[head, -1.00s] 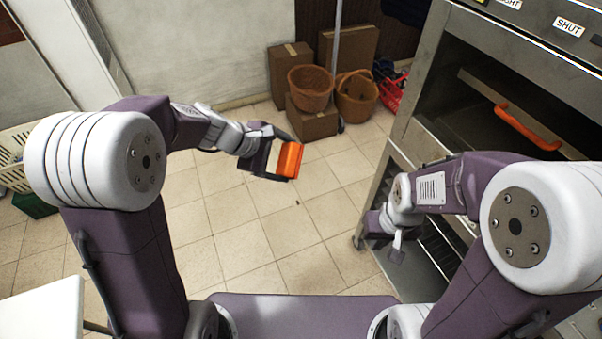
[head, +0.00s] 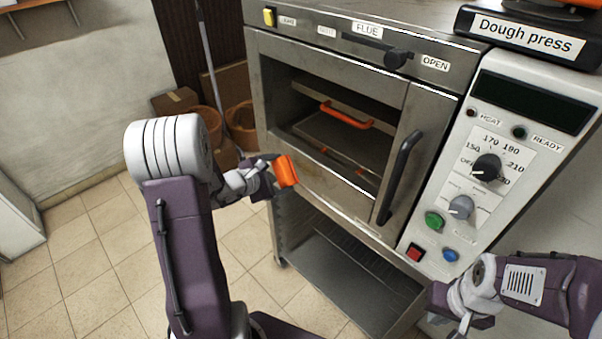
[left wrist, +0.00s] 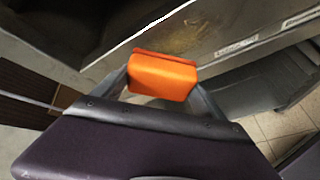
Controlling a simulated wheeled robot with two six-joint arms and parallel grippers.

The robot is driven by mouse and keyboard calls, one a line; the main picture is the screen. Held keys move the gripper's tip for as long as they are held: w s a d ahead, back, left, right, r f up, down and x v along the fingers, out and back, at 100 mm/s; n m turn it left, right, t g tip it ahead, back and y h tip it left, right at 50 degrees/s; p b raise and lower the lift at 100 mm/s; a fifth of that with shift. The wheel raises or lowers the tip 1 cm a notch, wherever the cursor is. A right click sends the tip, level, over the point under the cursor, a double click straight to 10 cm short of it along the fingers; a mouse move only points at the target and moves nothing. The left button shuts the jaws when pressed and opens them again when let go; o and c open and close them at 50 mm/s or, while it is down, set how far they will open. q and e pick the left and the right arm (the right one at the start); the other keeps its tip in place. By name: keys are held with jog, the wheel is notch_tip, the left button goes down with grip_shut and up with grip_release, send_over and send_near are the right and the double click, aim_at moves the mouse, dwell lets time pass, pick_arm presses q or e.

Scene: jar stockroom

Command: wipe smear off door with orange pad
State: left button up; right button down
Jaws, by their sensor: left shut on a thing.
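My left gripper (head: 272,174) is shut on the orange pad (head: 287,170), beside the lower left of the oven door (head: 335,195). In the left wrist view the pad (left wrist: 162,77) sits between the fingers, close to the door's metal face. I cannot tell whether it touches. A yellowish-brown smear (left wrist: 182,43) shows on the metal just beyond the pad. The door has a large window and a black upright handle (head: 400,178) on its right. My right gripper (head: 465,322) is low at the bottom right, its fingers too unclear to judge.
A control panel (head: 490,165) with knobs and buttons stands right of the door. An open rack (head: 350,270) lies below the oven. Baskets (head: 241,125) and boxes (head: 176,101) stand behind at the left. The tiled floor (head: 100,250) at the left is clear.

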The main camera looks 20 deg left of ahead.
aim_at(275, 166)
pick_arm(q)
jog(key=shift+s+a+f+n+t+y, duration=0.75)
jog(key=shift+a+n+t, duration=0.35)
jog(key=shift+a, duration=1.55)
jog(key=shift+w+d+r+p, duration=0.1)
jog(key=shift+w+d+p, duration=0.2)
jog(key=shift+w, duration=0.55)
jog(key=shift+w+d+f+p, duration=0.1)
jog(key=shift+w+d, duration=0.3)
jog(key=shift+w, duration=0.45)
jog(key=shift+w+d+r+p, duration=0.1)
jog(key=shift+w+d+p, duration=0.2)
jog(key=shift+w, duration=0.55)
pick_arm(e)
jog(key=shift+d+r, duration=0.25)
jog(key=shift+r, duration=0.35)
pick_arm(q)
jog(key=shift+w+d+b, duration=0.25)
jog(key=shift+w, duration=0.25)
jog(key=shift+w+d+b, duration=0.2)
jog(key=shift+w+b, duration=0.05)
jog(key=shift+w, duration=0.2)
pick_arm(e)
jog(key=shift+f, duration=0.4)
pick_arm(q)
jog(key=shift+d, duration=0.1)
pick_arm(e)
jog(key=shift+f, duration=0.1)
